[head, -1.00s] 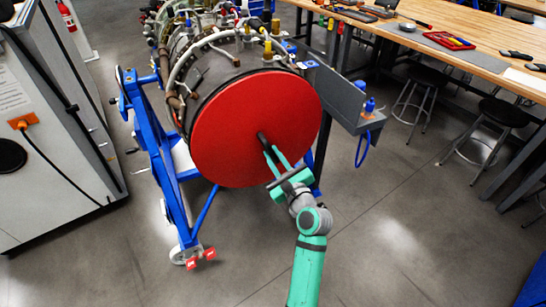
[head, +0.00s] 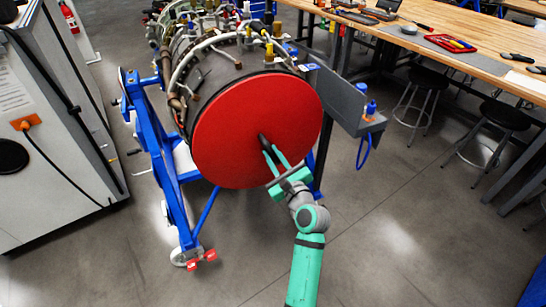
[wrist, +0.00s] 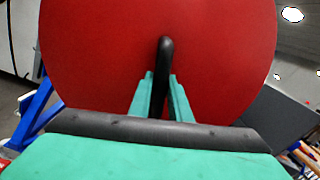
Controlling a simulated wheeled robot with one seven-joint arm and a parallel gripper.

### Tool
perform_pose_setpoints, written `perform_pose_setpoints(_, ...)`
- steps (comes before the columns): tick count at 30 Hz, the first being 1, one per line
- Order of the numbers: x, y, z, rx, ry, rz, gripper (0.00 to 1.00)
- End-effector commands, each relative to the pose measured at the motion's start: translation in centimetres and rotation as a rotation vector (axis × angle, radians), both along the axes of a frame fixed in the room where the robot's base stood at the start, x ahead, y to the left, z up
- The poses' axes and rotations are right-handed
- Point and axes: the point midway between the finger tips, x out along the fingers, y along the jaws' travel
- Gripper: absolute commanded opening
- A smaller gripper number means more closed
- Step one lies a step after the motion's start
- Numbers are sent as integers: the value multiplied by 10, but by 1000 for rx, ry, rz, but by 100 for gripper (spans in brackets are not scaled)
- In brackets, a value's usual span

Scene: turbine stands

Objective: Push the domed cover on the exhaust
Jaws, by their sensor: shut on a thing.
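The domed cover (head: 235,125) is a large red disc at the near end of the turbine (head: 215,65). Its rim lies close against the engine's end, and I cannot tell whether it is fully seated. A dark handle (wrist: 165,65) stands out from the cover's face, a little below and right of its middle in the head view. My gripper (head: 270,150) is shut on this handle, with one green finger on each side, as the wrist view (wrist: 162,98) also shows. The exhaust opening is hidden behind the cover.
A blue stand (head: 165,165) with castors carries the engine. A grey tray (head: 345,100) with blue bottles sits at its right. A white cabinet (head: 50,150) is at left, a wooden workbench (head: 450,50) and stools (head: 485,120) at right. The floor in front is clear.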

Motion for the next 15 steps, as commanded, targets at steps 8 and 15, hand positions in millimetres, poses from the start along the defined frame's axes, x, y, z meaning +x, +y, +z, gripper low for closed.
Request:
perform_pose_setpoints(8, 3, 2, 3, -1, -6, 1, 0)
perform_pose_setpoints(15, 2, 1, 2, -1, -4, 0, 38)
